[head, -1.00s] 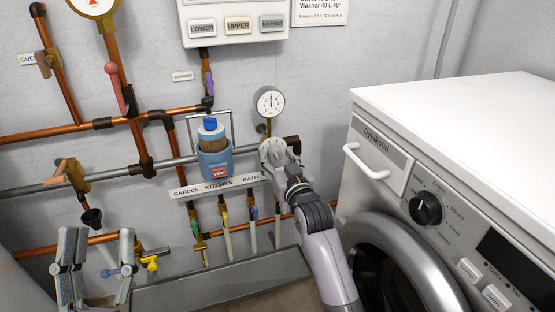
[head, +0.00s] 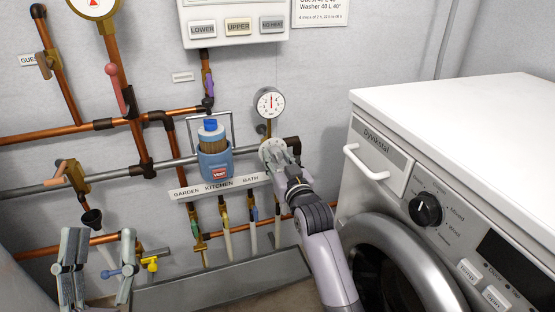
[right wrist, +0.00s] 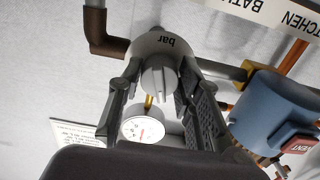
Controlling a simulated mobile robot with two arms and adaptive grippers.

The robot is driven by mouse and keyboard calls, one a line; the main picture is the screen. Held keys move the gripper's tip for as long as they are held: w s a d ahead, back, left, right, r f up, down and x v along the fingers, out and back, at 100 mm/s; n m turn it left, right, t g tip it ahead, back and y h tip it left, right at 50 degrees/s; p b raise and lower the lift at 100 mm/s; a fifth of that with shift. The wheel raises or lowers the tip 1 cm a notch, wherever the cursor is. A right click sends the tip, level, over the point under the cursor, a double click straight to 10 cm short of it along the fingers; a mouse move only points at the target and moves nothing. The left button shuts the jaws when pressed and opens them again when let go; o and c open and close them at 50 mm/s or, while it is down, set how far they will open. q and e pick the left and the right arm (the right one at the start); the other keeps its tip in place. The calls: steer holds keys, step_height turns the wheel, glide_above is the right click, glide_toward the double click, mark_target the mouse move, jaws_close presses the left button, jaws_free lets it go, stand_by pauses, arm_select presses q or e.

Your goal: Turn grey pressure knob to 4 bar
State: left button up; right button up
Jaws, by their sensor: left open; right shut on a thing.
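The grey pressure knob (right wrist: 158,78) shows in the right wrist view, in front of a round plate marked "bar" (right wrist: 167,42). My right gripper (right wrist: 160,72) has a finger on each side of the knob and is shut on it. In the head view my right gripper (head: 273,152) covers the knob, below the round white pressure gauge (head: 269,102). The gauge also shows upside down in the right wrist view (right wrist: 142,130). Its reading is too small to tell. My left gripper (head: 100,240) is open and empty at the lower left.
A blue vent unit (head: 215,162) sits left of the knob, above the label strip "GARDEN KITCHEN BATH" (head: 218,187). Copper pipes and valves cover the left wall. A white washing machine (head: 430,150) stands close to the right of my right arm. A grey trough (head: 220,282) lies below.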

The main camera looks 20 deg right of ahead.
steer(key=shift+r+m+p, duration=0.15)
steer(key=shift+m+p, duration=0.55)
steer(key=shift+p, duration=0.4)
arm_select(q)
step_height(320, 180, down, 17)
steer(key=w+a+g+y+p, duration=0.2)
steer(key=g+y, duration=0.2)
steer(key=g, duration=0.7)
arm_select(e)
steer(key=shift+m, duration=1)
steer(key=shift+m+p, duration=0.9)
steer(key=shift+p, duration=0.3)
steer(key=shift+m+p, duration=0.95)
steer(key=shift+m, duration=0.05)
arm_select(q)
steer(key=s+a+f+g+y, duration=0.1)
steer(key=s+a+f+g, duration=0.1)
steer(key=s+f+g, duration=0.3)
steer(key=s+a+f+n+g+y, duration=0.1)
steer(key=s+f+g, duration=0.4)
steer(key=s, duration=0.5)
steer(key=shift+a+y, duration=0.5)
steer(key=shift+a, duration=0.7)
arm_select(e)
steer(key=shift+m, duration=0.3)
steer(key=o, duration=1.1)
steer(key=shift+o, duration=0.2)
